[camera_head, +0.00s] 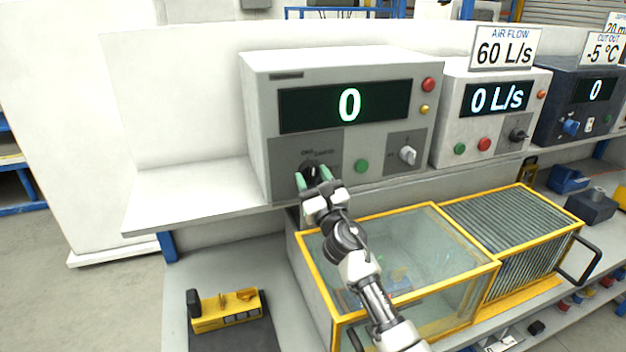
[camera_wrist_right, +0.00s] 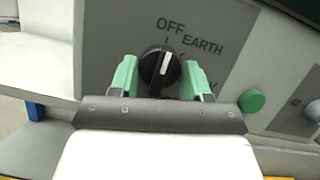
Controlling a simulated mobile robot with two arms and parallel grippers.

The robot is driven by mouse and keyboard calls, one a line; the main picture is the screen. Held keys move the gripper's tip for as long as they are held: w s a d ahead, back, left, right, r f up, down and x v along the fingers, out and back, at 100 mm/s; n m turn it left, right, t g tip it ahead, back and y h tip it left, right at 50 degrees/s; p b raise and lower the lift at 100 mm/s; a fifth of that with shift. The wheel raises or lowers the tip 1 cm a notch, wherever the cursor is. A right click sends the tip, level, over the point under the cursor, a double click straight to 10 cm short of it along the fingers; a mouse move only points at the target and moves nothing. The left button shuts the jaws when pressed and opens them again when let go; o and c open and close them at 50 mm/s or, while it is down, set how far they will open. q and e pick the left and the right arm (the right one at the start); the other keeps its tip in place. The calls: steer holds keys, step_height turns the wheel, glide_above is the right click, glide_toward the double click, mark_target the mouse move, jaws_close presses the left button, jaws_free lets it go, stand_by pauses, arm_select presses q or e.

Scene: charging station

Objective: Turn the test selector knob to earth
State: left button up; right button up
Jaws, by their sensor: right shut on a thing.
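The test selector knob (camera_wrist_right: 160,68) is black and round with a white pointer line. It sits low on the left of the large grey tester (camera_head: 385,140), whose display reads 0. The pointer aims up and slightly right, close to the mark under OFF. The EARTH label (camera_wrist_right: 202,46) is up and right of the knob. My right gripper (camera_head: 312,178) reaches the knob from the front, its green fingers on either side and shut on it. In the head view the fingers partly cover the knob (camera_head: 310,171). My left gripper is not in view.
A green button (camera_wrist_right: 251,101) is right of the knob, with a second grey knob (camera_head: 408,155) further right. The shelf edge (camera_head: 190,215) lies below the tester. A yellow-framed glass enclosure (camera_head: 425,290) stands under my right arm. An air flow unit (camera_head: 495,105) stands to the right.

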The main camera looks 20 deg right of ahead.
steer(key=m+h+b, duration=0.1)
steer(key=m, duration=0.1)
steer(key=shift+a+f+m+h, duration=0.1)
steer(key=shift+f+m+h, duration=0.05)
steer(key=shift+m+h, duration=0.2)
steer(key=m+h+b, duration=0.1)
steer(key=m+h, duration=0.1)
steer(key=m, duration=0.2)
steer(key=shift+a, duration=0.1)
steer(key=m+h, duration=0.1)
steer(key=m, duration=0.2)
steer(key=m+g+h, duration=0.1)
steer(key=m+h, duration=0.1)
steer(key=m, duration=0.1)
steer(key=shift+a+r+m+b, duration=0.1)
steer(key=shift+r+m+b, duration=0.1)
steer(key=shift+m+b, duration=0.15)
steer(key=o, duration=0.9)
steer(key=b+v, duration=0.1)
steer(key=v, duration=0.9)
steer(key=shift+s+a+f+b, duration=0.1)
steer(key=shift+s+a+b, duration=0.05)
steer(key=shift+s+b, duration=0.25)
